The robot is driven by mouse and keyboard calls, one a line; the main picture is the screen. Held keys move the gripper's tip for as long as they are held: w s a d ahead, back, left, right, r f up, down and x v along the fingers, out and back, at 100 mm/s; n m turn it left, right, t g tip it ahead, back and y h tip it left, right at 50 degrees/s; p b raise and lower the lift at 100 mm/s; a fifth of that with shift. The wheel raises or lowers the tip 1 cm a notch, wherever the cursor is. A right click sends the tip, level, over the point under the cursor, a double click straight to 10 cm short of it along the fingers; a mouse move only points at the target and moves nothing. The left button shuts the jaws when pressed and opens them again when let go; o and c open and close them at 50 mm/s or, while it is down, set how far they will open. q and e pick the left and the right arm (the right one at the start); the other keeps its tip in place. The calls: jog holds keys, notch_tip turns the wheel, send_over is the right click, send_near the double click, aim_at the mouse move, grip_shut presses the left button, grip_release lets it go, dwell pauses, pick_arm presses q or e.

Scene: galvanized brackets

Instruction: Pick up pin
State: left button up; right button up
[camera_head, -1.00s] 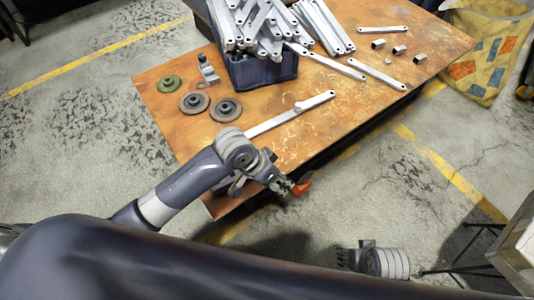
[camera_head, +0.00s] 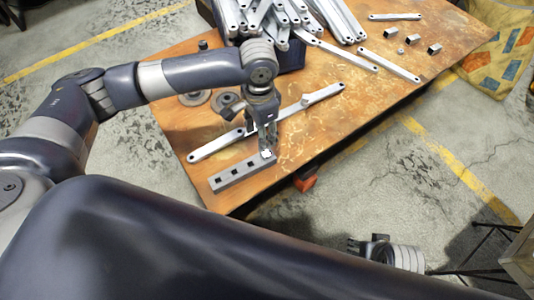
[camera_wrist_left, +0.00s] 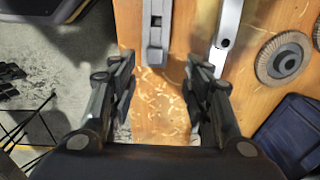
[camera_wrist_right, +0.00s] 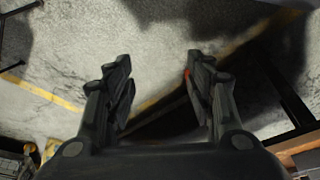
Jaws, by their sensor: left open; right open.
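I cannot identify the pin for certain. A small light cylindrical piece (camera_head: 305,99) on the long flat bar (camera_head: 325,94) may be it, and a tiny piece (camera_head: 402,51) lies farther back on the table. My left gripper (camera_head: 266,148) points down at the right end of a grey block with square holes (camera_head: 238,173). In the left wrist view its open jaws (camera_wrist_left: 162,80) hold nothing, with the block (camera_wrist_left: 155,35) just beyond them. My right gripper (camera_head: 352,246) is off the table's front side. The right wrist view shows its jaws (camera_wrist_right: 158,80) open and empty over the floor.
The rusty orange table (camera_head: 330,130) carries a dark bin (camera_head: 292,57) heaped with metal bars, several short square tubes (camera_head: 418,36) and round discs (camera_head: 224,101). A red-orange piece (camera_head: 305,183) sits at the table's front edge. A patterned yellow bag (camera_head: 505,60) stands at the right.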

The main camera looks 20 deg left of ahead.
aim_at(263, 155)
pick_arm(q)
notch_tip(263, 155, down, 3)
jog(key=shift+f+b, duration=0.2)
jog(key=shift+b, duration=0.2)
jog(key=shift+s+d+f, duration=0.1)
jog(key=shift+f, duration=0.6)
jog(key=f, duration=0.1)
jog(key=f+b, duration=0.2)
jog(key=shift+s+d+f, duration=0.2)
jog(key=shift+d+f, duration=0.05)
jog(key=shift+f, duration=0.5)
grip_shut()
pick_arm(e)
jog(key=v, duration=0.7)
jog(key=shift+r+t, duration=0.3)
jog(key=shift+r, duration=0.05)
